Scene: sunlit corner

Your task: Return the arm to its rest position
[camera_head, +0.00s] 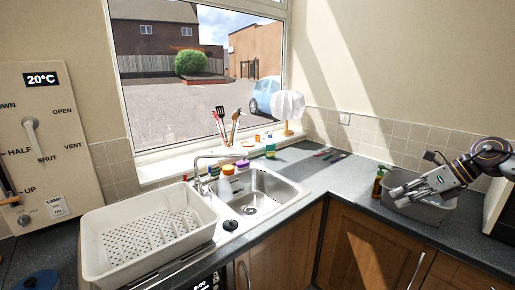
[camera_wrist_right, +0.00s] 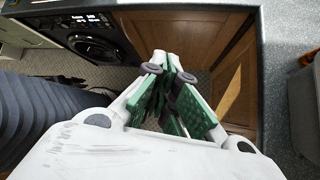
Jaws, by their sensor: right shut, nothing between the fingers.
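My right arm comes in from the right edge in the head view. Its gripper (camera_head: 401,192) is shut and empty, in front of the grey bin on the right-hand counter and overlapping it in the picture. In the right wrist view the same gripper (camera_wrist_right: 168,78) shows its green-padded fingers closed together with nothing between them. Below the fingers there are brown cabinet doors and the floor. My left gripper is in neither view.
A grey bin (camera_head: 437,213) and an amber bottle (camera_head: 378,182) stand on the right counter. A white dish rack (camera_head: 95,250) sits left of the sink (camera_head: 285,187). A dark appliance edge (camera_head: 499,215) is at far right. The corner counter (camera_head: 335,180) is mostly clear.

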